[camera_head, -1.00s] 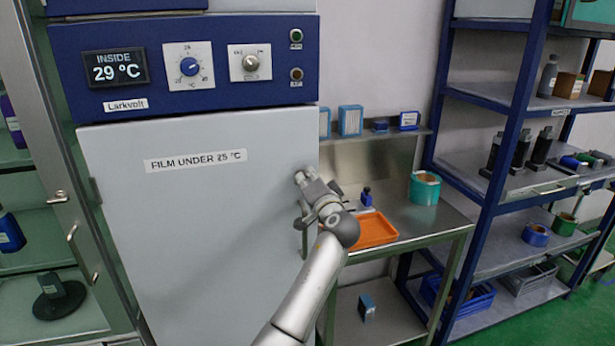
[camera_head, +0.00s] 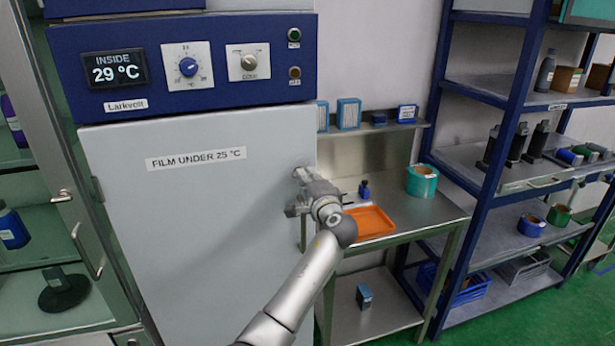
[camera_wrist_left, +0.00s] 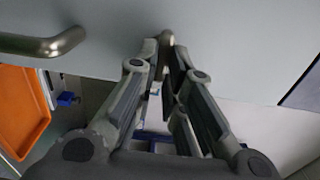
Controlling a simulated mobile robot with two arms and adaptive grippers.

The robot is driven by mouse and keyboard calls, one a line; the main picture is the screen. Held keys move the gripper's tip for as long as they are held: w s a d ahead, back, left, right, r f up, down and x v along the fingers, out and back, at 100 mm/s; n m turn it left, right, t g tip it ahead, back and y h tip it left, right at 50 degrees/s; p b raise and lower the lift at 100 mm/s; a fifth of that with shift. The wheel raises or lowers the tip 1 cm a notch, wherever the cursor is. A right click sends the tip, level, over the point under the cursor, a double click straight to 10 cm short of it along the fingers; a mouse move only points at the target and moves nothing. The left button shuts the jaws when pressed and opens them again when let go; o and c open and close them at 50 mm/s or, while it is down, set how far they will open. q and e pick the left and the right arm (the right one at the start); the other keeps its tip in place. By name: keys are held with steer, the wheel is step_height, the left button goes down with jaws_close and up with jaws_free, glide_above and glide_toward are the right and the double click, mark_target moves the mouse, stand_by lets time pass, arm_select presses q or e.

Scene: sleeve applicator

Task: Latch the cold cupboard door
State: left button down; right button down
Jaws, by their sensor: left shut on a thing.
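The cold cupboard door (camera_head: 190,230) is the large pale grey panel labelled "FILM UNDER 25 °C" in the head view. It looks flush or nearly flush under the blue control panel; a small gap cannot be ruled out. My left gripper (camera_head: 301,174) is at the door's right edge, at mid-height. In the left wrist view my left gripper (camera_wrist_left: 165,44) has its fingertips closed together on a small grey metal handle part (camera_wrist_left: 167,36) against the door, mostly hidden. A bent metal bar (camera_wrist_left: 45,44) stands to the left there. My right gripper is out of view.
The blue control panel (camera_head: 130,97) reads 29 °C inside. A steel bench with an orange tray (camera_head: 370,223) and a teal roll (camera_head: 422,181) stands right of the cupboard, close to my arm. Blue-framed shelves (camera_head: 508,130) are further right. A glass-fronted cabinet (camera_head: 62,195) is on the left.

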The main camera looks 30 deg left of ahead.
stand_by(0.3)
arm_select(q)
steer(key=c, duration=1.5)
jaws_free()
steer(key=shift+d, duration=0.1)
steer(key=v, duration=1.1)
steer(key=shift+s+d, duration=0.3)
steer(key=shift+f, duration=0.15)
